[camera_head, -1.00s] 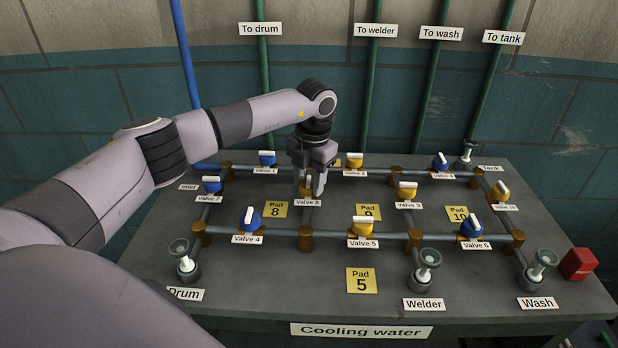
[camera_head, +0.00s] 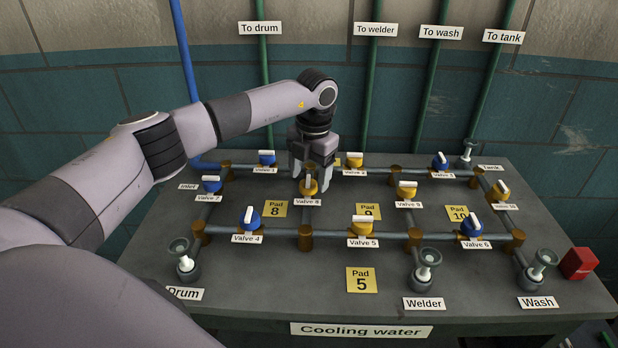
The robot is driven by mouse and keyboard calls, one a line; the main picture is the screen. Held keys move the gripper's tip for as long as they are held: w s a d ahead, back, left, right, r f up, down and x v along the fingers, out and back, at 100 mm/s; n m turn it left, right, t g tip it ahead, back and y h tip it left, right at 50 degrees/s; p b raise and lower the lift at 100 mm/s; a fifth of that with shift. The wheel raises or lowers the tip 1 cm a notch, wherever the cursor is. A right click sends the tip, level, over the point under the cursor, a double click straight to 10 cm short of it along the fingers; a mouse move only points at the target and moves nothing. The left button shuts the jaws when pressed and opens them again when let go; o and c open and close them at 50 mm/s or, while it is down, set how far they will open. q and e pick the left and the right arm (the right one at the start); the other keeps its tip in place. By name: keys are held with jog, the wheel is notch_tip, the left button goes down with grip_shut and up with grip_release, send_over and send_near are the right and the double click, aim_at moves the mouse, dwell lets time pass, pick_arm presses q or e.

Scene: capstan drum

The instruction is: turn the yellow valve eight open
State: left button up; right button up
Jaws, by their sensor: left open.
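Yellow valve 8 (camera_head: 309,189) sits on the short pipe that runs from the back pipe towards the front pipe. Its white handle points roughly front to back, about in line with that pipe. Its label, Valve 8 (camera_head: 307,202), shows just in front. My left gripper (camera_head: 311,186) is open with its fingers pointing down, just above and behind valve 8, one finger to each side of it in the picture. I cannot tell whether a finger touches the handle. My right gripper is not in view.
Blue valve 1 (camera_head: 267,158), yellow valve 2 (camera_head: 355,160), blue valve 4 (camera_head: 249,219) and yellow valve 5 (camera_head: 362,226) stand around valve 8. A yellow Pad 8 plate (camera_head: 275,209) lies to its left. A red box (camera_head: 578,264) is at the right edge.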

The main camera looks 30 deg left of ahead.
aim_at(311, 184)
pick_arm(q)
jog(key=r, duration=0.5)
jog(key=shift+d+r+b, duration=0.25)
jog(key=shift+r+b, duration=0.05)
jog(key=shift+r, duration=0.05)
